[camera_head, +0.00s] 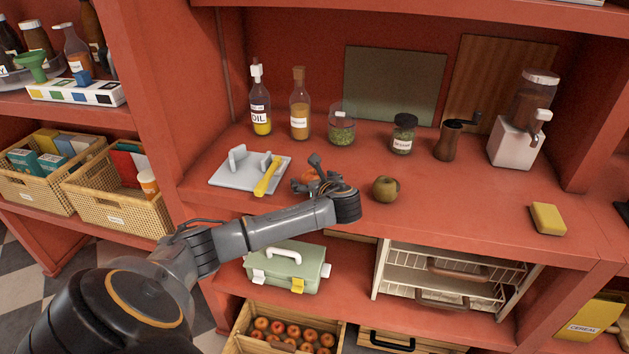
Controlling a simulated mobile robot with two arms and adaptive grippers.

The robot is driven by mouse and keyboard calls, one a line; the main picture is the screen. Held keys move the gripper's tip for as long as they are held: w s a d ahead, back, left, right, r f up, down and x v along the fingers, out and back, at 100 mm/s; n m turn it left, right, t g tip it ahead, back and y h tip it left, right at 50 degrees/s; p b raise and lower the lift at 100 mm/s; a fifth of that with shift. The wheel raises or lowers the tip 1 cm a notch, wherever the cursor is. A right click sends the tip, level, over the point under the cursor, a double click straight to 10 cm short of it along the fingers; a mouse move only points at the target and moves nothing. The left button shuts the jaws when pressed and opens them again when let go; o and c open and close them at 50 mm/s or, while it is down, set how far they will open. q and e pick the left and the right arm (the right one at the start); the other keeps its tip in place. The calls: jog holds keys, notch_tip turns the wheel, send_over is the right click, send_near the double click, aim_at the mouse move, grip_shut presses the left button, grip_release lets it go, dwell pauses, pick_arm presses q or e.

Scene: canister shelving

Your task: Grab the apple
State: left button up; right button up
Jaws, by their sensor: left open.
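A small red-orange round fruit, seemingly an apple (311,176), sits on the red shelf, partly hidden by my left gripper. My left gripper (307,175) is open, its fingers spread around or just above this fruit; I cannot tell whether they touch it. A greenish-brown round fruit (385,189) stands on the shelf to the right of my left gripper, apart from it. Several red apples lie in a wooden crate (245,318) on the floor level below. My right gripper is not in view.
A grey tray (222,180) with a yellow-handled tool (267,177) lies left of the gripper. Bottles, jars, a pepper mill (449,142) and a white grinder (516,143) line the back. A yellow sponge (547,219) lies right. The shelf between fruit and sponge is clear.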

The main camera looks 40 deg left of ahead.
pick_arm(q)
jog(key=shift+x, duration=1.2)
jog(key=shift+d, duration=0.1)
jog(key=c, duration=1.5)
jog(key=shift+c, duration=0.5)
